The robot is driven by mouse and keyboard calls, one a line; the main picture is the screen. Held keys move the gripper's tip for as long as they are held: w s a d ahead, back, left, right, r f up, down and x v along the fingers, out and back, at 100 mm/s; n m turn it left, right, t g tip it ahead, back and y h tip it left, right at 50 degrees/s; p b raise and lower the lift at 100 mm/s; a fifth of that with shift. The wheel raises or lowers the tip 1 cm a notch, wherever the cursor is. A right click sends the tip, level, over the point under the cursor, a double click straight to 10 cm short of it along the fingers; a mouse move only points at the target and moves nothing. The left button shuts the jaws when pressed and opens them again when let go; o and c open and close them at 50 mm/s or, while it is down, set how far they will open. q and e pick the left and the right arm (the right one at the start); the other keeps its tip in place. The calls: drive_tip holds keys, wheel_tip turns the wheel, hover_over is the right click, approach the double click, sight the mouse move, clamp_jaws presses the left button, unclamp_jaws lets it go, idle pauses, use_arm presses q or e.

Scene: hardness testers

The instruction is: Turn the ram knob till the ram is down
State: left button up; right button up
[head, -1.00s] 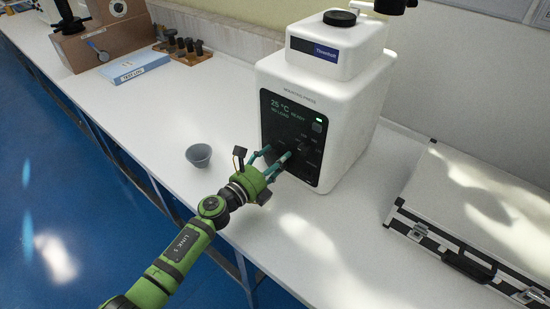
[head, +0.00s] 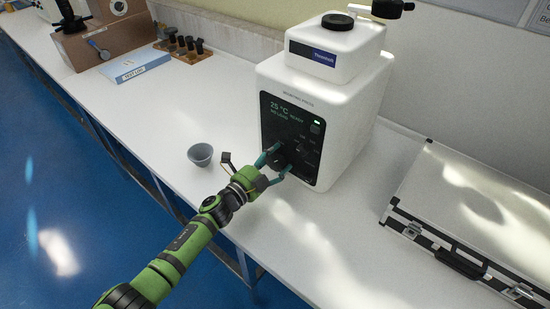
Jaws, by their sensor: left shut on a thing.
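The white mounting press (head: 318,100) stands on the bench with a black front panel (head: 312,150). Its display (head: 287,110) shows 25 °C and READY; the smaller line below is hard to read. A dark round knob (head: 278,158) sits low on the panel's left part, partly hidden by my gripper. My left gripper (head: 275,163) is green with teal fingers and is shut on the knob, one finger at its upper left and one at its lower right. The ram is not visible. My right gripper is out of view.
A small grey cup (head: 200,154) stands on the bench left of my gripper. A silver case (head: 470,205) lies at the right. A wooden rack (head: 180,48), a blue and white box (head: 134,67) and a brown box (head: 105,40) are at the back left. The bench front is clear.

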use_arm(q)
drive_tip(key=n, duration=0.3)
drive_tip(key=n+p, duration=0.1)
drive_tip(key=shift+w+a+r+n, duration=0.2)
drive_tip(key=shift+w+a+n, duration=0.05)
drive_tip(key=shift+a+n, duration=0.05)
drive_tip(key=shift+f+n, duration=0.15)
drive_tip(key=shift+n, duration=1.35)
drive_tip(key=shift+f, duration=0.1)
drive_tip(key=o, duration=1)
drive_tip(key=shift+o, duration=0.7)
drive_tip(key=shift+f, duration=0.2)
